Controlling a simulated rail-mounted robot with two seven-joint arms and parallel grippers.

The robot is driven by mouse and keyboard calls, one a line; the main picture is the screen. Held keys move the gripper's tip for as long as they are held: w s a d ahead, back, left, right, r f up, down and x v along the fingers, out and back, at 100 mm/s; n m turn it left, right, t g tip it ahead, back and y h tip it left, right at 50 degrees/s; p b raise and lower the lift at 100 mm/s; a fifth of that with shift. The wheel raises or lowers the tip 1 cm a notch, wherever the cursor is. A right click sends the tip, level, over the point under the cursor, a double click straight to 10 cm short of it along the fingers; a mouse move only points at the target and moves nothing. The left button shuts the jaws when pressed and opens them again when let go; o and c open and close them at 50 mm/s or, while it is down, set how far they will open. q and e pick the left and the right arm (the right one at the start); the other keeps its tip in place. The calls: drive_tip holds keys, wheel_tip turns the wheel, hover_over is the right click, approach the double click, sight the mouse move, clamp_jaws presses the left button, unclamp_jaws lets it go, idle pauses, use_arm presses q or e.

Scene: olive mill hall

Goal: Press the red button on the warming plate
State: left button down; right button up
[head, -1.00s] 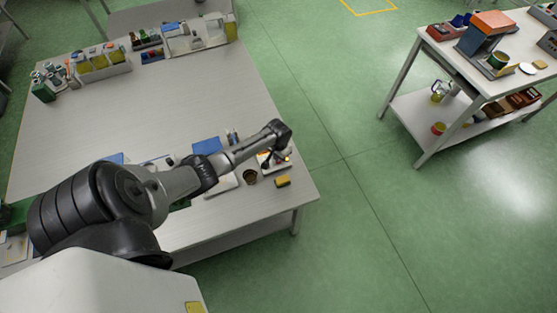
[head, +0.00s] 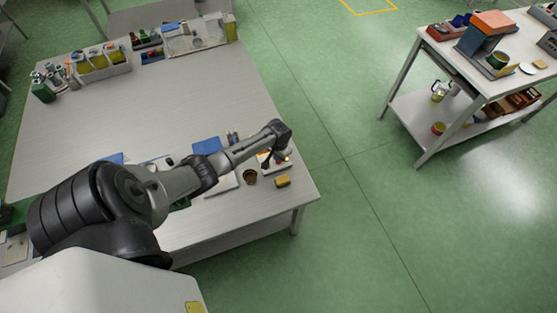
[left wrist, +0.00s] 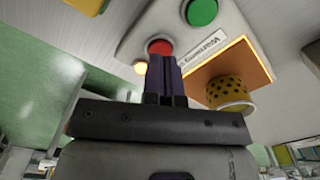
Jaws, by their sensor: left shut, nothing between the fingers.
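The warming plate (head: 284,166) stands near the front right corner of the table in the head view, partly hidden by my arm. In the left wrist view its pale body (left wrist: 130,42) carries a red button (left wrist: 158,46), a green button (left wrist: 201,12), a glowing yellow lamp (left wrist: 140,68) and an orange plate (left wrist: 258,62). My left gripper (left wrist: 165,58) is shut and empty. Its fingertips overlap the lower edge of the red button in the wrist view; I cannot tell whether they touch it. My right gripper is not in view.
A brown cup (head: 250,178) and a yellow block (head: 283,181) stand close to the warming plate. Bottles and racks (head: 100,62) line the table's back. The table's middle is clear.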

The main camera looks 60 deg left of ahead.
use_arm(q)
drive_tip(key=shift+f+b, duration=0.35)
drive_tip(key=shift+f, duration=0.2)
drive_tip(key=shift+f, duration=0.35)
drive_tip(key=shift+r, duration=0.1)
wheel_tip(320, 180, up, 6)
drive_tip(key=p, duration=0.6)
drive_tip(key=shift+p, duration=0.4)
drive_tip(key=shift+d, duration=0.1)
